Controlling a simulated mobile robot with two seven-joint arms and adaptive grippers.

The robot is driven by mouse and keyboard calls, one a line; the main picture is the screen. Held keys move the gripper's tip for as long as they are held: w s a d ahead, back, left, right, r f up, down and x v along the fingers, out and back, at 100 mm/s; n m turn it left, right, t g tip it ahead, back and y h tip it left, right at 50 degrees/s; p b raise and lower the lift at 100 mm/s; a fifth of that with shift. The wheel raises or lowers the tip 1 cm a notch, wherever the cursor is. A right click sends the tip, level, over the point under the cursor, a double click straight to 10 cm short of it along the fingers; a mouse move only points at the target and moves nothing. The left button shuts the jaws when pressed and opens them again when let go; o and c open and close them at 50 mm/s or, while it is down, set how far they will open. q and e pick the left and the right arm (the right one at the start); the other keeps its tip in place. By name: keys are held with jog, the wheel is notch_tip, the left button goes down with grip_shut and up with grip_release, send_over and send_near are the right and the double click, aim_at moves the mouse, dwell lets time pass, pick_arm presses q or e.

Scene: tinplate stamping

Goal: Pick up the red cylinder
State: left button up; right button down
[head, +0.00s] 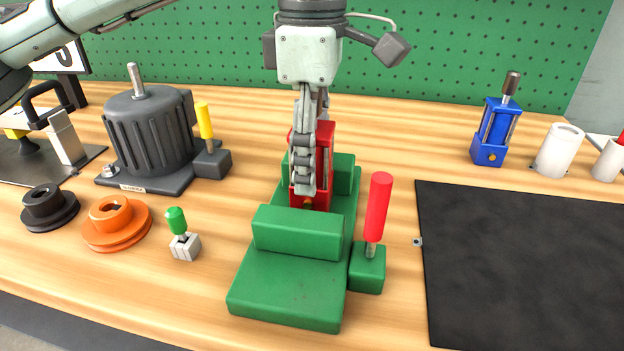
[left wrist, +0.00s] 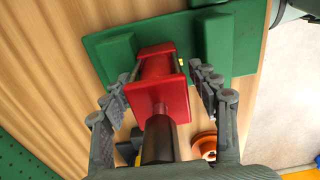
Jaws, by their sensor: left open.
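The red cylinder (head: 325,152) stands upright in the green fixture (head: 288,285), between its two raised green blocks. In the left wrist view, its red body (left wrist: 160,92) and black rod (left wrist: 158,140) show, with the rod end towards the camera. My left gripper (head: 304,185) is over it, pointing down, and hides part of it in the head view. In the left wrist view the open fingers (left wrist: 159,74) lie on either side of the red body, with gaps showing. My right gripper is not in view.
A red-handled green block (head: 368,268) stands right of the fixture. A grey motor (head: 150,135), an orange pulley (head: 117,222) and a green-topped switch (head: 183,243) are left. A black mat (head: 520,260) and a blue cylinder (head: 493,135) are right. A green pegboard (head: 470,45) stands behind.

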aim_at(313, 98)
pick_arm(q)
jog(key=c, duration=0.5)
grip_shut()
jog(key=shift+r, duration=0.1)
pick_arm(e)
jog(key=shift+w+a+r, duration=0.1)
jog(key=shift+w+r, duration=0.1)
pick_arm(q)
jog(key=shift+r, duration=0.15)
